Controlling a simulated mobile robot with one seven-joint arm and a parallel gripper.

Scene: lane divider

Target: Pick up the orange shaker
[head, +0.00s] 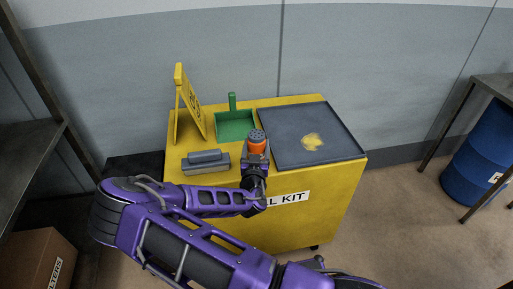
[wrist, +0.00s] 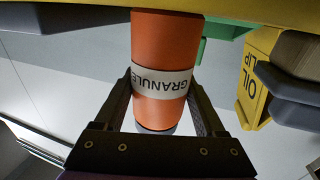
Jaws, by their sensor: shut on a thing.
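The orange shaker (head: 257,145) has a grey perforated cap and stands out above my gripper (head: 256,158) over the yellow cart's top in the head view. In the wrist view the orange shaker (wrist: 166,45) shows a white band reading "GRANULES". My gripper (wrist: 166,112) has one black finger on each side of it and is shut on it. In the wrist view the shaker reaches up to the yellow cart edge at the top of the picture. I cannot tell whether its base still touches the cart.
The yellow cart (head: 335,185) carries a dark tray (head: 285,130) with a yellow spill (head: 313,141), a green dustpan (head: 235,125), a yellow folding sign (head: 190,105) and a grey block (head: 205,160). A blue barrel (head: 480,155) stands at the right under a table.

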